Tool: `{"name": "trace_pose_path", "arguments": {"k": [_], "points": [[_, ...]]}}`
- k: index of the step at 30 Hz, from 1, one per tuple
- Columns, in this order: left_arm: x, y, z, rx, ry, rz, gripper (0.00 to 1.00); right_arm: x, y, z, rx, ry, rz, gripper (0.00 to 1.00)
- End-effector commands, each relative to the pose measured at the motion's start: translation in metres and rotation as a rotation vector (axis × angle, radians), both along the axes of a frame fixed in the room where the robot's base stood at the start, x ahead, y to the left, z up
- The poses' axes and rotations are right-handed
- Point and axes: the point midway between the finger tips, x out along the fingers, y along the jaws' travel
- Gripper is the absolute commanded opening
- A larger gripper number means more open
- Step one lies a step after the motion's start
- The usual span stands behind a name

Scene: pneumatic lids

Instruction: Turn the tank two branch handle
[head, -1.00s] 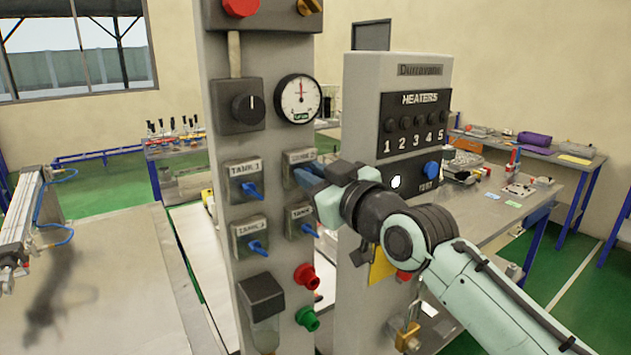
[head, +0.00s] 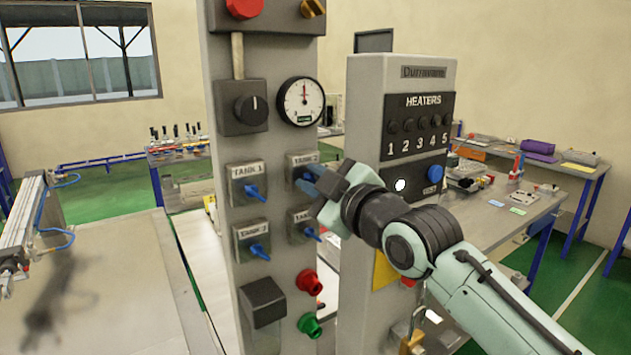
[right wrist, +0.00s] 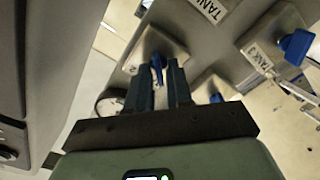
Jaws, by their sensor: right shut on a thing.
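The tank two branch handle is a small blue lever (head: 305,177) on a grey valve block (head: 297,162) labelled TANK 2, upper right of the group of valves on the grey column. My right gripper (head: 315,185) reaches it from the right and hides part of it. In the right wrist view the blue handle (right wrist: 157,62) sits between the tips of my two narrow dark fingers (right wrist: 160,82), which are shut on it. The handle's exact angle is hard to tell. My left gripper is not in view.
Other blue handles are close by: TANK 1 (head: 255,192) to the left, TANK 3 (head: 260,252) below left, and one (head: 312,234) just below. A pressure gauge (head: 301,101) is above. The HEATERS cabinet (head: 398,80) stands right behind my arm.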

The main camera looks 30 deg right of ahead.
Motion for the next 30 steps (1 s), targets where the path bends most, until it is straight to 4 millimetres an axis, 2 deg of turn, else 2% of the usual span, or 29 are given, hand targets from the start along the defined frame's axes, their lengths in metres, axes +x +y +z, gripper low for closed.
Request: {"name": "trace_pose_path", "arguments": {"k": [10,11,12,23,26,30], "points": [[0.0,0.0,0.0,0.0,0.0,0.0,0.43,0.0,0.0,-0.001,-0.004,0.002,-0.001,0.0],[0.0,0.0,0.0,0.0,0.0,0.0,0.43,0.0,0.0,-0.001,-0.004,0.002,-0.001,0.24],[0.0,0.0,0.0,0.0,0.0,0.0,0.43,0.0,0.0,-0.001,-0.004,0.002,-0.001,0.32],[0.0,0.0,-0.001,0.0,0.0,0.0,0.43,-0.004,0.0,0.0,-0.002,-0.001,-0.001,0.32],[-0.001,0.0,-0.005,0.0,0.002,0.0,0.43,-0.016,-0.001,0.0,-0.002,-0.002,-0.001,0.32],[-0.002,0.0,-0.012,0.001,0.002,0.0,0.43,-0.045,-0.004,0.0,-0.003,-0.003,-0.001,0.32]]}}
